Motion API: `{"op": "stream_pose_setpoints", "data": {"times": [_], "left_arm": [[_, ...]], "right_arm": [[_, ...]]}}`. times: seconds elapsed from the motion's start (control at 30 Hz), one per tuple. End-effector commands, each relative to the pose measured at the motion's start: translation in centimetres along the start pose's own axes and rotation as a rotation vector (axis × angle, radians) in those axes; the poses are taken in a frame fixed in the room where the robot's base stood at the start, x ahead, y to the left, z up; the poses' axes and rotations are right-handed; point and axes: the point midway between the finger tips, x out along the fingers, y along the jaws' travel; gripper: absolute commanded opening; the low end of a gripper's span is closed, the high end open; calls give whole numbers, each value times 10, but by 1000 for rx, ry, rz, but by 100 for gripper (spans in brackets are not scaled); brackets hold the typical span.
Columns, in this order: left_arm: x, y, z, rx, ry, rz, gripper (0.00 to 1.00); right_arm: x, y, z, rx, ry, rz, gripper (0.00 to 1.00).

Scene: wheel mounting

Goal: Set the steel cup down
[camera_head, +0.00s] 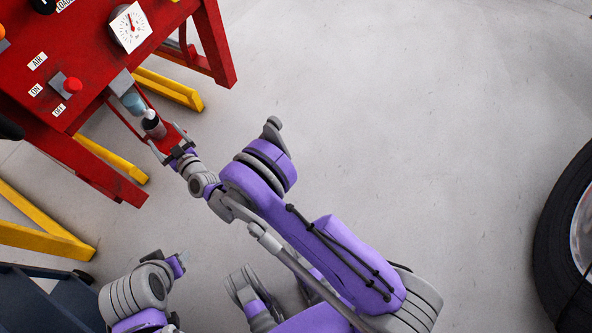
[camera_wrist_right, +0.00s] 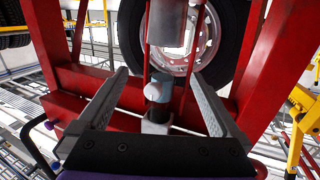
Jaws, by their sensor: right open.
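A small grey-blue cylinder, which seems to be the steel cup (camera_head: 133,102), stands by the red machine's edge at upper left. A dark bottle-like piece with a white tip (camera_head: 152,125) is close beside it. In the right wrist view the grey-blue piece (camera_wrist_right: 164,76) and the dark piece (camera_wrist_right: 158,92) overlap between the fingers, with gaps on both sides. My right gripper (camera_head: 170,143) is open and empty around them; its spread fingers show in the wrist view (camera_wrist_right: 160,80). My left gripper (camera_head: 178,264) is low at left, its jaws unclear.
The red machine (camera_head: 88,62) carries a gauge (camera_head: 130,27) and a red button (camera_head: 72,85). Yellow bars (camera_head: 168,88) stand beneath it. A tyre (camera_head: 560,235) is at the right edge. A wheel (camera_wrist_right: 222,45) stands beyond the red frame. The floor between is clear.

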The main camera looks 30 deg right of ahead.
Motion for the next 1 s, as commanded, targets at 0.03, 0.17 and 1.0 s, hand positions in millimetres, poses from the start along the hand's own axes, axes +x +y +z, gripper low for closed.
{"op": "stream_pose_setpoints", "data": {"times": [0.03, 0.17, 1.0], "left_arm": [[0, 0, 0, 0, 0, 0, 50], [0, 0, 0, 0, 0, 0, 50], [0, 0, 0, 0, 0, 0, 50]], "right_arm": [[-2, 12, -22, -1, -28, -17, 100], [-18, 35, -65, 3, -125, -68, 100], [-393, 170, -110, 125, -985, 118, 100]]}}
